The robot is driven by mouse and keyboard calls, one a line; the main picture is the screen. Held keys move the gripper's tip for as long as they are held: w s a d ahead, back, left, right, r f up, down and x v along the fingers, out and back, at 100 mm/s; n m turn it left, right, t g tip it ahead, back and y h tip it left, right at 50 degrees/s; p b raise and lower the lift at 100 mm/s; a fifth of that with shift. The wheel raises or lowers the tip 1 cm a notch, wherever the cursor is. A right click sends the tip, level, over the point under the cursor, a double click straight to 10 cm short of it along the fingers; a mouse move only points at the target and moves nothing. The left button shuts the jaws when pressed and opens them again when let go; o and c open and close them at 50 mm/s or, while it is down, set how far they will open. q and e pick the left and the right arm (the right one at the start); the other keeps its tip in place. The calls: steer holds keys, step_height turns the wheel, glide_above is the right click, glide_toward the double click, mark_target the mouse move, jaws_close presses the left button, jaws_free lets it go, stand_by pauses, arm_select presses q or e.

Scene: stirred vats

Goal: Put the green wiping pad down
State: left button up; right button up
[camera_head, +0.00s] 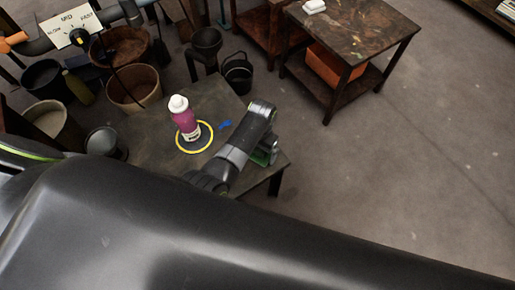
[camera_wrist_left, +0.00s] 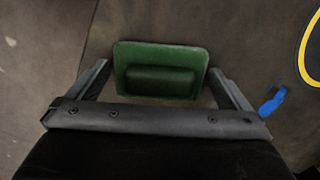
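The green wiping pad (camera_wrist_left: 160,58) shows in the left wrist view, flat, with a raised darker green block on it. In the head view the pad (camera_head: 262,157) is partly hidden behind my left arm, at the near right corner of the dark table (camera_head: 150,140). My left gripper (camera_wrist_left: 160,75) has its fingers apart, one on each side of the pad, with a narrow gap visible at both sides. In the head view the left gripper (camera_head: 270,146) points down over that corner. Whether the pad rests fully on the tabletop is hard to tell. My right gripper is not in view.
A pink bottle with a white cap (camera_head: 185,120) stands inside a yellow ring (camera_head: 208,139) on the table, left of my gripper. A blue mark (camera_head: 225,125) lies beside it. Buckets and tubs (camera_head: 133,88) crowd the back left. The floor at right is clear.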

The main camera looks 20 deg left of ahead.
arm_select(q)
steer(key=shift+r, duration=0.1)
steer(key=shift+r, duration=0.35)
step_height(320, 180, up, 11)
steer(key=w+p, duration=0.1)
steer(key=p, duration=0.2)
steer(key=shift+w+d+r, duration=0.2)
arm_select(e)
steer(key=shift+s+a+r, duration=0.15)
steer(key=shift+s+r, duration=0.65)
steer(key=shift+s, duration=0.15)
